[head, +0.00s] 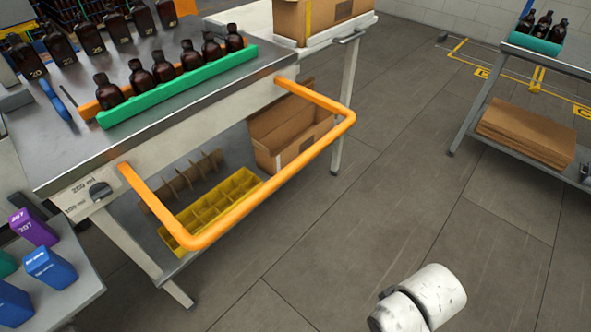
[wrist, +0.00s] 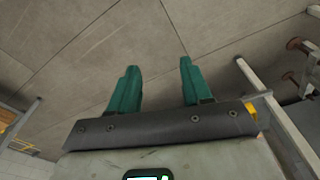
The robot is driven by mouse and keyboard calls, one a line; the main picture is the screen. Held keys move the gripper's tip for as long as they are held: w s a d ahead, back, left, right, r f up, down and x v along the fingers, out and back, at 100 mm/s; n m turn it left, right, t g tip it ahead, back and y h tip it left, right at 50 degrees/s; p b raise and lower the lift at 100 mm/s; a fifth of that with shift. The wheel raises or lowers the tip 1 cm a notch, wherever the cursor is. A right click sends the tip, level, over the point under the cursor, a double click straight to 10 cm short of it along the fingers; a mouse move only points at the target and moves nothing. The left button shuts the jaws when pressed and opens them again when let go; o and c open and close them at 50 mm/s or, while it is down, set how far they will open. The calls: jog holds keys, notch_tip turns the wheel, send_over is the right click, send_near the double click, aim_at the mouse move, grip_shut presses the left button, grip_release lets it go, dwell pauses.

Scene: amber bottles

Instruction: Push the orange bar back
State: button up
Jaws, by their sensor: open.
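The orange bar (head: 268,191) is a U-shaped handle on the near side of the metal workbench (head: 181,90). It sticks out from the bench edge over the floor, above the lower shelf. In the wrist view my gripper (wrist: 158,75) has two green fingers set wide apart with nothing between them. The floor shows beyond the fingers. The gripper itself is not visible in the head view; only a white rounded part of mine shows at the bottom, apart from the bar. The orange bar cannot be made out in the wrist view.
Several amber bottles stand on the bench behind a green rail (head: 178,88). A yellow crate (head: 172,240) and an open cardboard box (head: 262,158) sit on its lower shelf. Blue and purple boxes stand at the left. Another table (head: 560,62) stands at the right. The middle floor is clear.

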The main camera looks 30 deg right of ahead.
jog(key=shift+o, duration=0.2)
jog(key=w+d+r+n+t+h+p, duration=0.1)
jog(key=w+r+n+t+h+p, duration=0.2)
jog(key=w, duration=0.4)
jog(key=w+d+r+n+t+h+p, duration=0.1)
jog(key=w+d+r+n+t+p, duration=0.1)
jog(key=w+r+n+t, duration=0.4)
jog(key=w+a+r+n+t+y+p, duration=0.35)
jog(key=w+a+r+n+t, duration=0.25)
jog(key=w+a+r+n, duration=0.4)
jog(key=w+d+p, duration=0.1)
jog(key=w+d, duration=0.1)
jog(key=w, duration=0.8)
jog(key=shift+w+d+f+m+h, duration=0.15)
jog(key=shift+w+f+m+h, duration=0.15)
jog(key=shift+m+h, duration=0.1)
jog(key=shift+c, duration=0.5)
grip_shut()
